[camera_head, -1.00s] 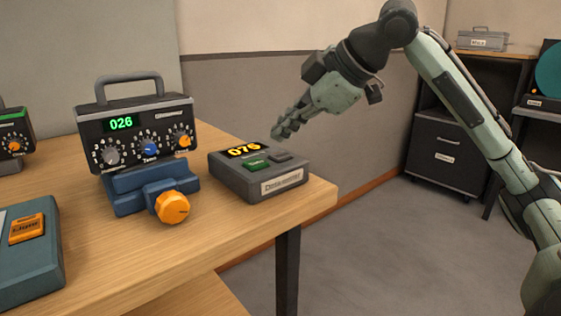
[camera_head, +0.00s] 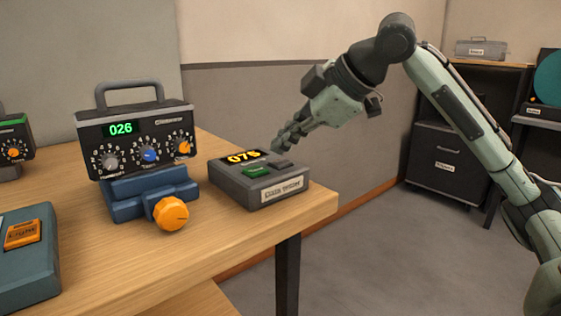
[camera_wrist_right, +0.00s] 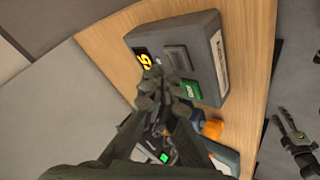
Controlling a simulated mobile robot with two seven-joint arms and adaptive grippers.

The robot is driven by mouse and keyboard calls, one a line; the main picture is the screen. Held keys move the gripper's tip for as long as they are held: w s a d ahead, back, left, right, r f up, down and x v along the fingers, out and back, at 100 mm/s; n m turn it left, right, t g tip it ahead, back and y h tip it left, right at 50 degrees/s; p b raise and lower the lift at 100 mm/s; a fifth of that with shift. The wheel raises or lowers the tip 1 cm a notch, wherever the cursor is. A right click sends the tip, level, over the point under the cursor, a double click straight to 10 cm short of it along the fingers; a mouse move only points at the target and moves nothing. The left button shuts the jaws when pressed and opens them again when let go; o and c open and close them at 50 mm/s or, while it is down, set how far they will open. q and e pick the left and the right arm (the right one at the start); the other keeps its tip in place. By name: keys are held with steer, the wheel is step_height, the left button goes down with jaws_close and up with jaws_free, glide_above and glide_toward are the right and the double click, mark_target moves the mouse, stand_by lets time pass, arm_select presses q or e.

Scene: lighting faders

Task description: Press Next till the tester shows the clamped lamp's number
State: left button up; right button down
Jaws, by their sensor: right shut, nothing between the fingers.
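The tester (camera_head: 235,187) is a grey box at the table's right end. Its yellow display (camera_head: 243,156) reads 076. It has a green button (camera_head: 256,172) and a grey button (camera_head: 280,163); their labels are too small to read. The clamped lamp unit (camera_head: 135,140) shows a green 026 and sits in a blue clamp (camera_head: 125,196) with an orange knob (camera_head: 171,213). My right gripper (camera_head: 276,147) is shut and empty, just above the tester's back edge; in the right wrist view its fingertips (camera_wrist_right: 162,85) overlap the display and green button. My left gripper (camera_wrist_right: 287,128) shows at that view's right edge, its jaws unclear.
A teal device with an orange button (camera_head: 23,233) stands at the front left. Another unit with a green stripe (camera_head: 13,140) is cut off at the left edge. Wood table (camera_head: 240,232) is bare in front of the tester. A dark cabinet (camera_head: 445,160) stands at the back right.

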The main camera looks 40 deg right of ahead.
mark_target(284, 162)
steer(key=shift+f, duration=0.15)
stand_by(0.7)
steer(key=shift+f, duration=0.25)
steer(key=shift+f+b, duration=0.4)
steer(key=shift+b, duration=0.1)
stand_by(0.4)
stand_by(0.3)
steer(key=shift+r+p, duration=0.75)
steer(key=shift+p, duration=0.1)
steer(key=shift+r, duration=0.15)
step_height(284, 162, up, 5)
steer(key=p, duration=0.5)
stand_by(0.5)
